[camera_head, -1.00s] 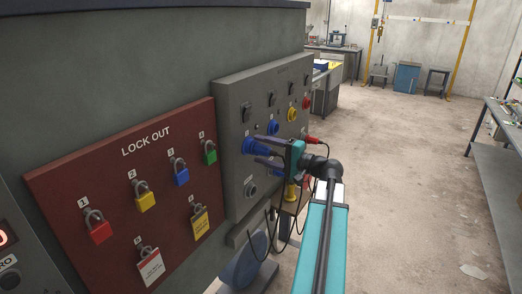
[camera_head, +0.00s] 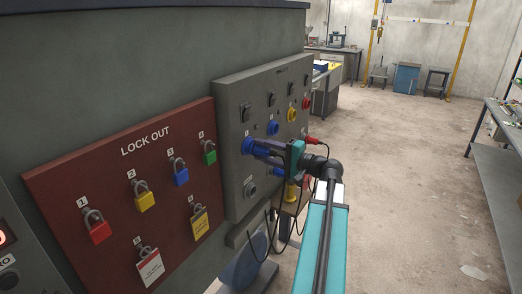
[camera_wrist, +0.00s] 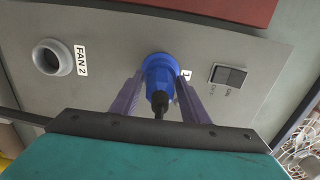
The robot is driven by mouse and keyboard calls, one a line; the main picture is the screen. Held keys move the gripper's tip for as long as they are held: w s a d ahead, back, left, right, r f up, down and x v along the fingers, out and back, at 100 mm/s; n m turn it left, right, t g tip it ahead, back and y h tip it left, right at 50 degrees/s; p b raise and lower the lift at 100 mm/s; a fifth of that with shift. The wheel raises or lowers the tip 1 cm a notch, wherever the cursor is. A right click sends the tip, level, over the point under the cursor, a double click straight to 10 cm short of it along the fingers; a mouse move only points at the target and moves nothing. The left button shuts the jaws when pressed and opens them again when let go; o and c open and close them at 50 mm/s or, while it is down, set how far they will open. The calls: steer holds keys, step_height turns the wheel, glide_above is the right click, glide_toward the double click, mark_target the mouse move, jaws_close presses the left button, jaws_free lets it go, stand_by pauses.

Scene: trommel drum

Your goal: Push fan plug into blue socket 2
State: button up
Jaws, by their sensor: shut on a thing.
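A blue plug (camera_wrist: 158,78) with a black cable end sits at the panel opening beside the label 1, below an on/off switch. It also shows in the head view (camera_head: 252,146). My gripper (camera_head: 268,150) is shut on this plug, one purple finger on each side of it in the wrist view (camera_wrist: 155,100). Blue socket 2 (camera_head: 272,128) is on the grey panel, just right of and above the held plug, with nothing in it that I can see. My gripper partly hides the panel behind it.
A grey round socket (camera_wrist: 47,57) labelled FAN 2 is on the panel. A yellow socket (camera_head: 292,114) and a red socket (camera_head: 306,103) lie farther along. Black cables (camera_head: 270,215) hang below my gripper. The lockout board (camera_head: 120,185) with several padlocks is at left. The floor at right is free.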

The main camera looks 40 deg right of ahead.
steer(key=shift+s, duration=0.15)
steer(key=shift+s+d, duration=0.25)
steer(key=shift+s, duration=0.45)
steer(key=shift+b+v, duration=0.4)
steer(key=shift+v, duration=1.9)
steer(key=shift+v, duration=2.35)
